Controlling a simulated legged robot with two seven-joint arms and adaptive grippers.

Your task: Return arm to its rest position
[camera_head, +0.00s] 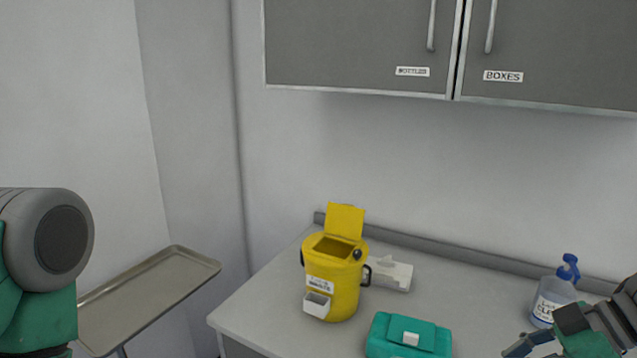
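A joint and green link of my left arm (48,262) show at the left edge, in front of the metal tray. My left gripper is out of the picture. My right gripper (530,346) shows at the lower right corner, cut off by the bottom edge. It is in front of and just below a clear bottle with a blue pump top (552,298) in the picture. Whether its fingers are open or shut is hidden, and no held object can be made out.
A yellow bin with its lid up (342,285) stands on the grey counter (262,312), with a white object (392,273) behind it. A teal case (408,337) lies in front. An empty metal tray (150,292) is at left. Cabinets labelled BOTTLES (350,45) and BOXES (560,45) hang above.

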